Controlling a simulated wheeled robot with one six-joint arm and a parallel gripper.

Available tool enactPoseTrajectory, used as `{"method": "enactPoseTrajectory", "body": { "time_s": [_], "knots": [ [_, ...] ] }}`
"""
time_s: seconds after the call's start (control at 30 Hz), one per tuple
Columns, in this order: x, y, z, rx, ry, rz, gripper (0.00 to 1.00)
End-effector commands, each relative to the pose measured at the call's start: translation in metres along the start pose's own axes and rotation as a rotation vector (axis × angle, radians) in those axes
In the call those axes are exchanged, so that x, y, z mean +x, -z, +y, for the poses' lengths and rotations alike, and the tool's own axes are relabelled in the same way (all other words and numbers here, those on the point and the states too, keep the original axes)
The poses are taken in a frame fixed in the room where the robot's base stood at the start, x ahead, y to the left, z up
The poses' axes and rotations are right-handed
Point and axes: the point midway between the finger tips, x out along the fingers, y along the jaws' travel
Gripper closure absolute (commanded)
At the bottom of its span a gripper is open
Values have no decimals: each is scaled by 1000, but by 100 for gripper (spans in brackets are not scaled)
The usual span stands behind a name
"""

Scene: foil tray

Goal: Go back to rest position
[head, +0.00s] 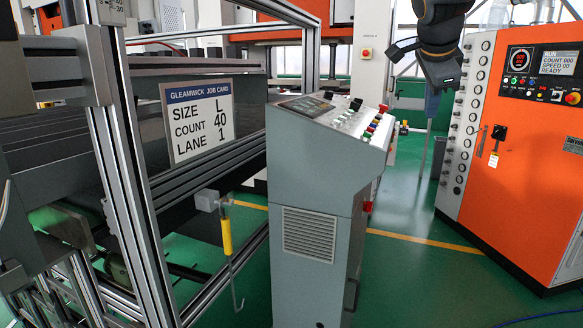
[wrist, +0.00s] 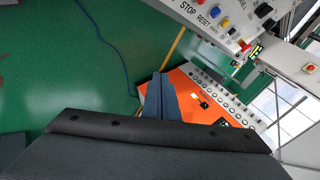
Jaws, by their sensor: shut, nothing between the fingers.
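My gripper (head: 432,110) hangs at the upper right of the head view, pointing down, in front of the gap between the grey control console (head: 305,190) and the orange machine (head: 525,140). In the wrist view, my gripper (wrist: 158,80) has its blue-grey fingers together with nothing held. It appears clear of the console and the machine. The upper part of my arm runs out of the top of the head view.
A yellow-handled hook (head: 227,235) hangs beside the console. The machine's screen (head: 557,63) reads count 000, speed 00. Green floor (head: 420,275) is open between console and machine.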

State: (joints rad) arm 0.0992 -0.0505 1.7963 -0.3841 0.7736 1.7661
Motion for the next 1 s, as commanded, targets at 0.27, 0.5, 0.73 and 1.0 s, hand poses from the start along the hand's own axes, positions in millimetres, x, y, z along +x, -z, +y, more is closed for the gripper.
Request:
{"method": "enactPoseTrajectory", "body": {
  "time_s": [0.27,0.5,0.73,1.0],
  "knots": [
    [25,-28,34,-174,-48,-51,100],
    [55,-60,88,-417,-107,-129,100],
    [89,-105,184,-795,-170,-276,100],
    [107,-152,335,-1327,-191,-526,100]
  ]
}}
